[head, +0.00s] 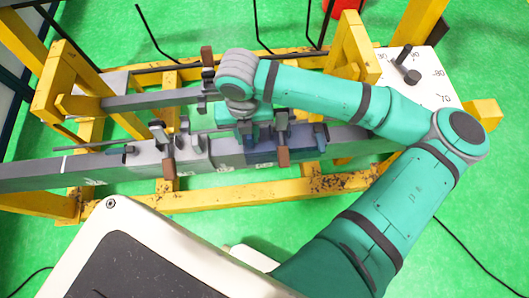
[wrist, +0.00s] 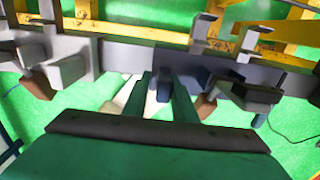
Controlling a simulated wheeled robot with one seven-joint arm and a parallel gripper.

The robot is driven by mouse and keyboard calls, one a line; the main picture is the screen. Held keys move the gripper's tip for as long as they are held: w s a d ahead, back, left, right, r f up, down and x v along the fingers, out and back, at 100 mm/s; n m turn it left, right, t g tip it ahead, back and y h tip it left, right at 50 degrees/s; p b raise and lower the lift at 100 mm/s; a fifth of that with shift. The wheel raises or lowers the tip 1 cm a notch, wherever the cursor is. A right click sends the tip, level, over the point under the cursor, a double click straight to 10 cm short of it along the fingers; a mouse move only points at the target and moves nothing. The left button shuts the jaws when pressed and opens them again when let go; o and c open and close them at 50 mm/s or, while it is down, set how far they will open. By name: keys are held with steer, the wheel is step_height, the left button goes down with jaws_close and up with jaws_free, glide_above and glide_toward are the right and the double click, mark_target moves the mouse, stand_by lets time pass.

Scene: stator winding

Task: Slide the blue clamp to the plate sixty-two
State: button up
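The blue clamp (head: 318,138) sits on the long grey bar, right of the middle in the head view, partly hidden by my arm. In the wrist view a dark blue upright part (wrist: 160,86), apparently the clamp's, stands between the two green fingers of my gripper (wrist: 162,90). The fingers are apart, one on each side of it; I cannot tell whether both press on it. In the head view the fingers are hidden under my wrist. Small white number marks (head: 95,182) lie along the bar's front, too small to read, so I cannot pick out plate sixty-two.
The grey bar (head: 40,174) runs across a yellow frame (head: 215,195). A white dial plate (head: 435,70) with a black knob is at the back right. Green floor surrounds the frame.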

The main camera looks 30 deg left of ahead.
steer(key=shift+s+a, duration=0.4)
steer(key=shift+a, duration=0.3)
steer(key=shift+s+a, duration=0.4)
steer(key=shift+a, duration=0.25)
steer(key=shift+s+a, duration=0.35)
steer(key=shift+a, duration=0.05)
steer(key=shift+s+a, duration=0.25)
steer(key=shift+s, duration=0.1)
steer(key=shift+w+d, duration=0.25)
steer(key=shift+w, duration=0.05)
steer(key=shift+o, duration=1.4)
steer(key=shift+w, duration=0.1)
steer(key=shift+r, duration=0.5)
step_height(320, 180, up, 9)
